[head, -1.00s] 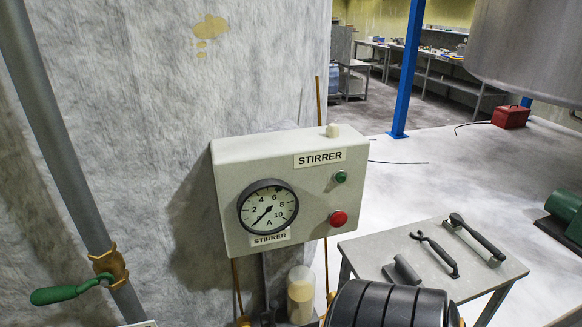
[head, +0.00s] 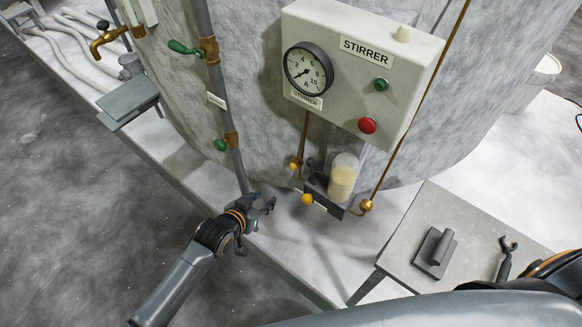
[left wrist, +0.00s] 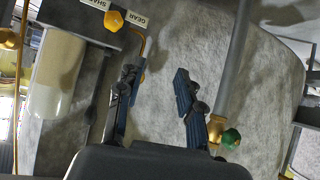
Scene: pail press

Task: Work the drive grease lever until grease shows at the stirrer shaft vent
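The grease lubricator has a clear reservoir (head: 343,178) of cream-coloured grease, mounted low on the vessel wall under the stirrer box. Two yellow knobs sit at its left: a lower one (head: 307,198) and an upper one (head: 294,166). In the left wrist view the reservoir (left wrist: 52,75) is at the left, with a yellow knob (left wrist: 114,20) beside labels partly reading "GEAR" and "SHA". My left gripper (head: 268,206) is open and empty, left of and below the lubricator, apart from it. I cannot make out the shaft vent or any grease there. My right gripper's fingers are not seen.
The stirrer box (head: 350,65) with its gauge and buttons hangs above. A grey pipe (head: 228,130) with green-handled valves stands close to my left gripper. A small table (head: 450,215) with tools is at the right. A thin copper pipe (head: 418,95) runs right of the box.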

